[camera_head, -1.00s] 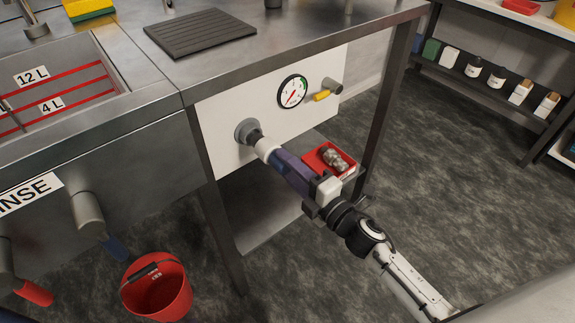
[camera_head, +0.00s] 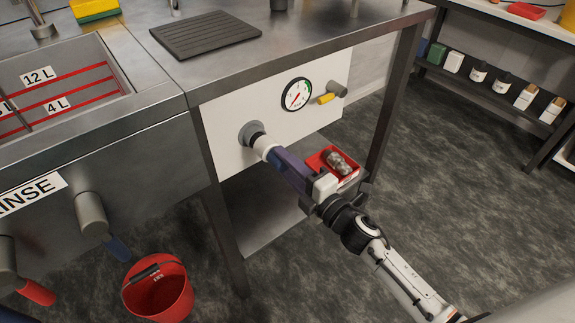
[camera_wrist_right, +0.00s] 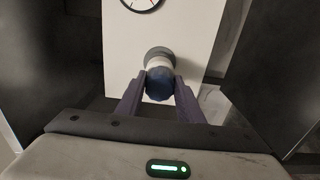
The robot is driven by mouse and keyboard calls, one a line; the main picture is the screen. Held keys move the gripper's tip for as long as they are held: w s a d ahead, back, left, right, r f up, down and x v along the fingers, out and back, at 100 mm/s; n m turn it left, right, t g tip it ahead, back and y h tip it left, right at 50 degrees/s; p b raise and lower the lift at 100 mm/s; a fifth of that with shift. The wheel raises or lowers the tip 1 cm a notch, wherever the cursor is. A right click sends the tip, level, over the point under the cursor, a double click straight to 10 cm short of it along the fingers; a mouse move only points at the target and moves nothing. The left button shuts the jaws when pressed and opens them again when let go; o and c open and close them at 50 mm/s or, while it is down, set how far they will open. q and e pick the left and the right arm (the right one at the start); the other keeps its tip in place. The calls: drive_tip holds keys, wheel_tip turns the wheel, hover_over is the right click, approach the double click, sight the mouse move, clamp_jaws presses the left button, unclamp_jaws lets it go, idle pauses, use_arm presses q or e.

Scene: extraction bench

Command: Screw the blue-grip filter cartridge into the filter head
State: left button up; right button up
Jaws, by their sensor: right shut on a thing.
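The filter head (camera_head: 250,131) is a grey round fitting on the white panel below the bench top. The filter cartridge (camera_head: 264,146) has a white body and a blue grip. Its white end meets the filter head, in line with it; I cannot tell how deep the thread sits. My right gripper (camera_head: 279,161) has purple fingers shut on the blue grip, coming from the lower right. In the right wrist view the blue grip (camera_wrist_right: 159,87) sits between both fingers, with the filter head (camera_wrist_right: 159,53) straight behind it. My left gripper is not in view.
A pressure gauge (camera_head: 297,95) and a yellow-handled valve (camera_head: 327,98) are on the panel to the right. A red tray (camera_head: 317,161) with a grey object sits on the lower shelf behind my gripper. A red bucket (camera_head: 158,292) stands on the floor at lower left.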

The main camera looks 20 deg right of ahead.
drive_tip(key=shift+x, duration=0.8)
drive_tip(key=shift+r, duration=0.1)
drive_tip(key=m+p, duration=0.1)
drive_tip(key=m, duration=0.1)
drive_tip(key=m+p, duration=0.1)
drive_tip(key=m, duration=0.1)
drive_tip(key=m+p, duration=0.1)
drive_tip(key=m, duration=0.1)
drive_tip(key=shift+r, duration=0.3)
drive_tip(key=shift+f+m+p, duration=0.15)
drive_tip(key=shift+m+p, duration=0.4)
drive_tip(key=shift+m, duration=0.65)
drive_tip(key=shift+f+m, duration=0.15)
drive_tip(key=shift+m, duration=0.25)
drive_tip(key=o, duration=1.2)
drive_tip(key=shift+f, duration=0.1)
